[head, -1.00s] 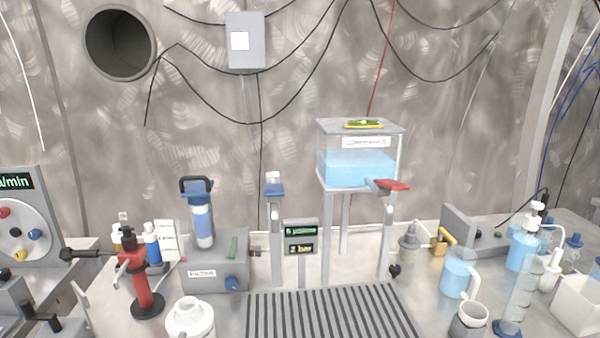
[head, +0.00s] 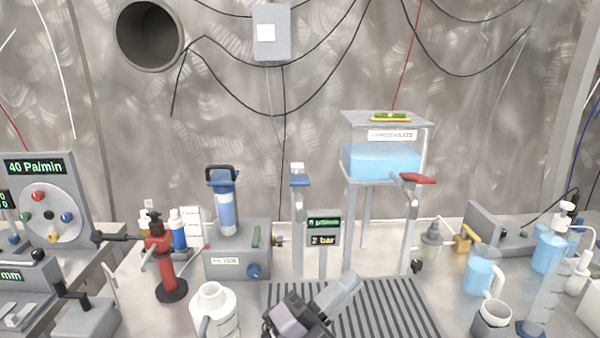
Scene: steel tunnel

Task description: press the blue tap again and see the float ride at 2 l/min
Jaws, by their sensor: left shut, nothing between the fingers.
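The blue tap (head: 300,182) sits at the top of a grey post (head: 298,235) left of the water tank. A white-capped piece stands on top of the tap. A narrow pale slot shows in the post below the tap; a float and its scale mark are too small to tell. My left gripper (head: 352,283) is shut and empty, over the near grating, below and right of the tap and well apart from it. My right gripper is not in view.
A small display (head: 324,231) reading bar stands right of the post. A tank with blue water (head: 382,162) and a red tap (head: 417,178) is further right. The grey filter box (head: 238,250) is left. A white jug (head: 214,310) stands in front, beside the slatted grating (head: 385,315).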

